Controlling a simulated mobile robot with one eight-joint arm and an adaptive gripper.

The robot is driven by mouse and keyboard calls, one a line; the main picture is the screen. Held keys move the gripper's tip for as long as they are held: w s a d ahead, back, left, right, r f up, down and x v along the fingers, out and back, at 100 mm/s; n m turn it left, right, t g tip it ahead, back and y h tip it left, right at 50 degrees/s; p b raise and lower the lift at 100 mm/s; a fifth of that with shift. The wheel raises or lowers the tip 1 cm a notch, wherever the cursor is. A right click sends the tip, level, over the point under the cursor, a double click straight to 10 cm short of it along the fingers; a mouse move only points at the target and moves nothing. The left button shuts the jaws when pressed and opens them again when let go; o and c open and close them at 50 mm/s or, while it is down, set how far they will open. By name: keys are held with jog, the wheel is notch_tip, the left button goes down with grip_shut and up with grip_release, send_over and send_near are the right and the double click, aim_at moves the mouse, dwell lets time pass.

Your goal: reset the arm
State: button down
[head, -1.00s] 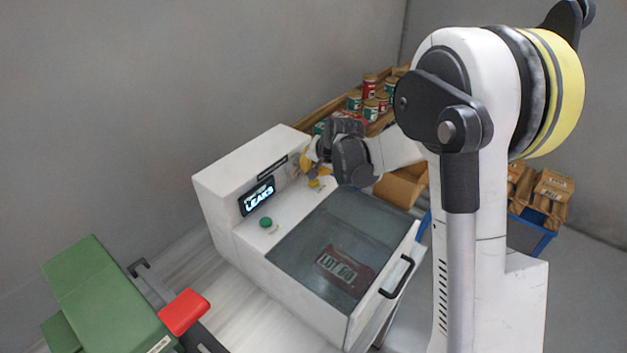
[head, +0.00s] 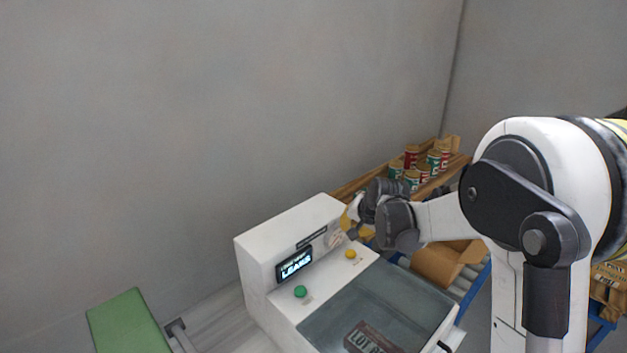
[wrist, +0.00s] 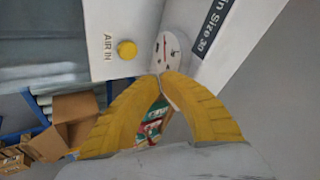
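My gripper (head: 352,214) hangs over the back right end of the white machine (head: 290,230), above its yellow button (head: 350,254) and round dial. In the wrist view my gripper's yellow fingers (wrist: 160,76) curve in and meet at the tips, with nothing held that I can see. The dial (wrist: 167,50) shows just beyond the tips, and the yellow button (wrist: 127,50), marked AIR IN, is to their left. A patch of coloured can label (wrist: 154,122) shows through the gap behind the fingers.
The machine has a lit screen reading LEAKS (head: 295,264), a green button (head: 300,291) and a dark clear lid (head: 375,305). Several cans (head: 413,172) stand on a wooden rack behind. Cardboard boxes (head: 440,262) sit at right. A green block (head: 125,322) is at lower left.

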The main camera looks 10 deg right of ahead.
jog(key=s+r+n+b, duration=0.2)
jog(key=s+r+b, duration=0.25)
jog(key=s, duration=0.65)
jog(key=s+f+n+b, duration=0.1)
jog(key=s+f+b, duration=0.1)
jog(key=s, duration=0.6)
jog(key=s+f+n+h+b, duration=0.1)
jog(key=s+f+b, duration=0.2)
jog(key=s, duration=0.5)
jog(key=s+f+n+b, duration=0.2)
jog(key=s+f+b, duration=0.1)
jog(key=s, duration=0.6)
jog(key=shift+d+f+h, duration=0.25)
jog(key=shift+h, duration=0.15)
jog(key=shift+w, duration=0.1)
